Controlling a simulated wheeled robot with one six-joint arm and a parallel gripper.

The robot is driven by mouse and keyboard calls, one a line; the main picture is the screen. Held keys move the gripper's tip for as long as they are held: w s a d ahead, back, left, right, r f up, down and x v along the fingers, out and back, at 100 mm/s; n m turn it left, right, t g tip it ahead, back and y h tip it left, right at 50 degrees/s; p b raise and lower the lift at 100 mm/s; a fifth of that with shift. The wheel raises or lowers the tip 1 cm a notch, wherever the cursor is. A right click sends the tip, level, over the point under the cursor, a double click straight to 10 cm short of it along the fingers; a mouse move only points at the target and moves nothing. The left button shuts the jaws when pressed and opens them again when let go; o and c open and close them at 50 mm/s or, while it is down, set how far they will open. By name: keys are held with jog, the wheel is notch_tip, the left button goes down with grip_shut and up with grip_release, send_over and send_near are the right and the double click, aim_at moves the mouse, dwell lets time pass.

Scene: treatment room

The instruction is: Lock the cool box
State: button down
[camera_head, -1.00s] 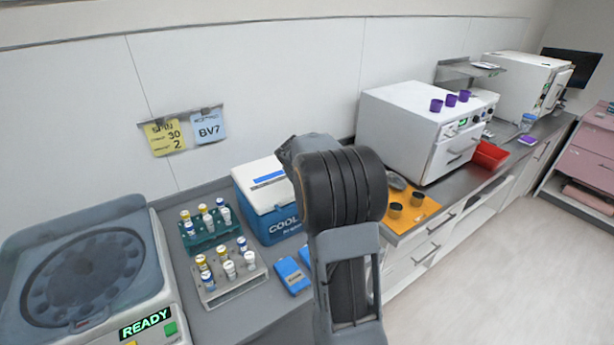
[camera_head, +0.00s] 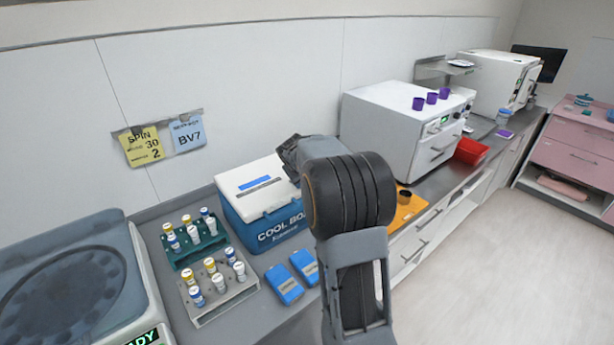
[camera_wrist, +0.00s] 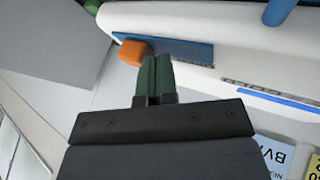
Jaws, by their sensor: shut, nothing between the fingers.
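The cool box (camera_head: 268,232) has a blue body with white lettering and a white lid (camera_head: 242,174). It stands on the counter against the wall. The lid lies on top and looks closed; my arm hides the box's right end. In the wrist view, my gripper (camera_wrist: 155,65) shows dark green fingers shut together with nothing between them. An orange block (camera_wrist: 133,50) is just beside the fingertips, at one end of a blue strip (camera_wrist: 185,52) along a white surface. Whether the fingers touch it, and whether it is the latch, I cannot tell. In the head view my arm hides the fingers.
Two blue packs (camera_head: 284,284) lie in front of the box. A green tube rack (camera_head: 186,262) and a grey rack (camera_head: 222,300) stand left of it, beside the centrifuge (camera_head: 75,285). An orange mat (camera_head: 409,209) and a white appliance (camera_head: 385,125) are to the right.

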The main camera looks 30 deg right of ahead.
aim_at(296, 187)
jog(key=a, duration=0.1)
jog(key=a+b, duration=0.2)
jog(key=shift+s+a+f, duration=0.15)
jog(key=shift+a+f, duration=0.05)
jog(key=shift+f, duration=0.1)
jog(key=b+v, duration=0.1)
jog(key=v, duration=0.9)
jog(key=shift+r, duration=0.25)
jog(key=shift+s+a, duration=0.1)
jog(key=shift+g+y, duration=0.5)
jog(key=s+f, duration=0.1)
jog(key=f, duration=0.1)
jog(key=s+a+f, duration=0.1)
jog(key=shift+s+a+f, duration=0.1)
jog(key=shift+a+f, duration=0.15)
jog(key=shift+f, duration=0.15)
jog(key=s+a+f+y, duration=0.2)
jog(key=s+a, duration=0.4)
jog(key=s, duration=0.3)
jog(key=s+a+f+y, duration=0.2)
jog(key=s+a, duration=0.4)
jog(key=s, duration=0.4)
jog(key=shift+s+a+f, duration=0.25)
jog(key=shift+f, duration=0.6)
